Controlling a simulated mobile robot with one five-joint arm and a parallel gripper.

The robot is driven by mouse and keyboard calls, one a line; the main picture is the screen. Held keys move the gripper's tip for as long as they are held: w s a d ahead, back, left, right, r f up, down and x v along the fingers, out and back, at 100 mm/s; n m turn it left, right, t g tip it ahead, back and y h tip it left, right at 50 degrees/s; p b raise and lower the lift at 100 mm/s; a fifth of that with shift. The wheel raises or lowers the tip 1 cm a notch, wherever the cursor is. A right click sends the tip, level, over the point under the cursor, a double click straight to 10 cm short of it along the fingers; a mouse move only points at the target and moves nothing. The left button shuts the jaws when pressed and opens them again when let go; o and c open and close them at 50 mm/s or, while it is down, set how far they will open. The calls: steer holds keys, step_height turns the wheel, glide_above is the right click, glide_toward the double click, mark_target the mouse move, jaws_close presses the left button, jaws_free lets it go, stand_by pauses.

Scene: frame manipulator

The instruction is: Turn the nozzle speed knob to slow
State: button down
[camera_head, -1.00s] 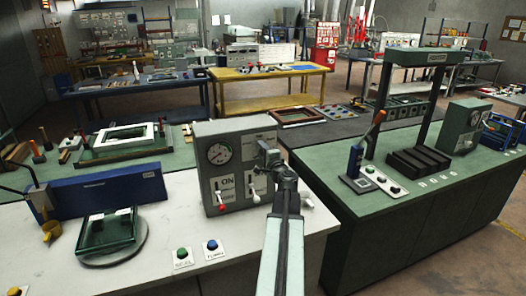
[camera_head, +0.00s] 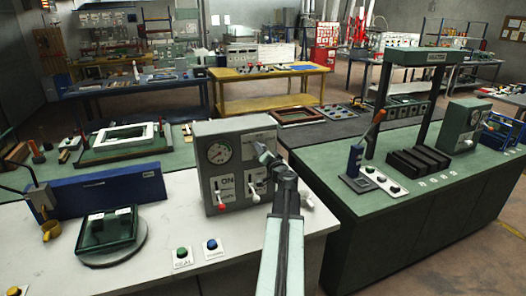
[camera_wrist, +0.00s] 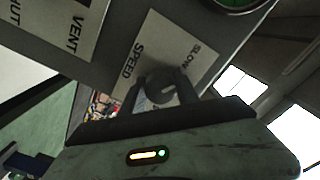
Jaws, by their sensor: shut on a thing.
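The grey control box (camera_head: 206,135) stands on the white bench in the head view. Its speed plate (camera_wrist: 180,50), with the words SLOW and SPEED, shows tilted in the wrist view. The round grey nozzle speed knob (camera_wrist: 160,88) sits on this plate, between my gripper's two dark fingers. My gripper (camera_wrist: 160,95) is shut on the knob. Which setting the knob points to cannot be told.
The box also bears a gauge (camera_head: 219,153), a red-tipped lever (camera_head: 221,205) and a white lever (camera_head: 254,196) below my gripper. Green (camera_head: 181,252) and blue (camera_head: 211,245) buttons sit in front. A green-framed tray (camera_head: 105,240) is at left, and a green bench (camera_head: 410,210) at right.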

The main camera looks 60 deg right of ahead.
steer(key=shift+n, duration=0.3)
steer(key=c, duration=0.9)
jaws_free()
steer(key=shift+f, duration=0.1)
steer(key=shift+s, duration=0.1)
steer(key=v, duration=0.7)
steer(key=shift+s+a, duration=0.25)
